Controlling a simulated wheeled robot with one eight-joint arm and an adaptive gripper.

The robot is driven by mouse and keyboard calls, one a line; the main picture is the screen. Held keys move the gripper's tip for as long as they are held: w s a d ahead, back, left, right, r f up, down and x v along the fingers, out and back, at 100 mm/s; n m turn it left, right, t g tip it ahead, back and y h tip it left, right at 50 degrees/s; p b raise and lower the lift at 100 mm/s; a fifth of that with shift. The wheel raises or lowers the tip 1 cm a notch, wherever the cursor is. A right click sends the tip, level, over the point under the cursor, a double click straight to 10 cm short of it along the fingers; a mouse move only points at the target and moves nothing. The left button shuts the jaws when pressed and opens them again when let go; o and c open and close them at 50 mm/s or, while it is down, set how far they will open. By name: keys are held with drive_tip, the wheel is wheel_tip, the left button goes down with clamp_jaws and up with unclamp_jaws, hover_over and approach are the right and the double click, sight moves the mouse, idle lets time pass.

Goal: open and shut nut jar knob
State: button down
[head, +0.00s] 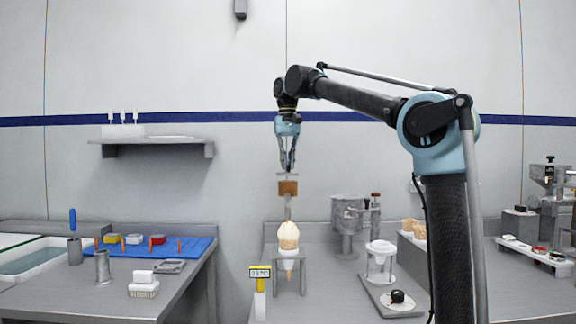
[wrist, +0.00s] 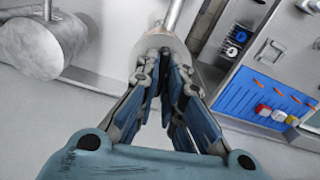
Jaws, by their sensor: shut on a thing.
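My gripper (head: 288,168) points straight down, its fingers close together on the top of a small brown-bodied thing (head: 288,188), which looks like the nut jar. A thin bar crosses its top and a grey shaft runs below it. In the wrist view my fingers (wrist: 163,60) converge at a pale round part with a metal rod (wrist: 175,14). The knob itself is too small to make out.
A metal hopper (head: 347,225) stands close on the right; a metal drum (wrist: 30,45) shows in the wrist view. The left bench holds a blue mat (head: 195,248).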

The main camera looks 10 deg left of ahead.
drive_tip(key=shift+w, duration=0.15)
drive_tip(key=c, duration=1.7)
unclamp_jaws()
drive_tip(key=shift+r, duration=5.9)
